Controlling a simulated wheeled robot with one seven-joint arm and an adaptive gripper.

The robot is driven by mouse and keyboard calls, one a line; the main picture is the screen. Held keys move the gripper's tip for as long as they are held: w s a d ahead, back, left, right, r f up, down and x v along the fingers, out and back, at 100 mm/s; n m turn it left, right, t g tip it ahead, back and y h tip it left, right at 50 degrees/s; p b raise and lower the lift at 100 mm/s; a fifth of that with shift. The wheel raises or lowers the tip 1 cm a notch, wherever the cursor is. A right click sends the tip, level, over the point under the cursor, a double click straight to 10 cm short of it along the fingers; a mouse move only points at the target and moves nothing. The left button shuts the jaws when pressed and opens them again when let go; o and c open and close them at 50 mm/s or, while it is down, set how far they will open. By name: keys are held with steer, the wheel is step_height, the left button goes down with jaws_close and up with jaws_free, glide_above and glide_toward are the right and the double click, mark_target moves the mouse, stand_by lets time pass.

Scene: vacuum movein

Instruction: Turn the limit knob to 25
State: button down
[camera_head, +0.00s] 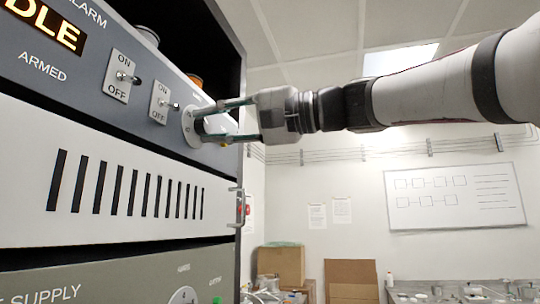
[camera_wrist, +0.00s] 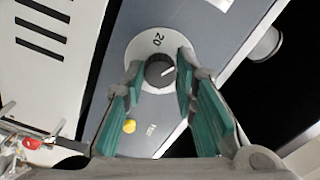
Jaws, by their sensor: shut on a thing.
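The limit knob is a dark round knob (camera_wrist: 160,71) with a white pointer line, on a pale round dial plate (camera_wrist: 143,46). In the wrist view the number 20 shows on the dial, above the knob. The pointer line points to the right and slightly up in that view. My gripper (camera_wrist: 158,85) has its teal-padded fingers on either side of the knob and is shut on it. In the head view my gripper (camera_head: 222,121) reaches from the right to the dial plate (camera_head: 190,122); the knob (camera_head: 200,126) is partly hidden by the fingers.
Two ON/OFF toggle switches (camera_head: 124,77) (camera_head: 162,103) sit left of the dial on the grey panel. A white slotted panel (camera_head: 110,185) lies below. A yellow button (camera_wrist: 129,126) shows near the left finger in the wrist view. Free room lies right of the rack.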

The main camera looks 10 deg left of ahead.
steer(key=c, duration=1.3)
jaws_free()
steer(key=d, duration=1.2)
steer(key=shift+s, duration=0.45)
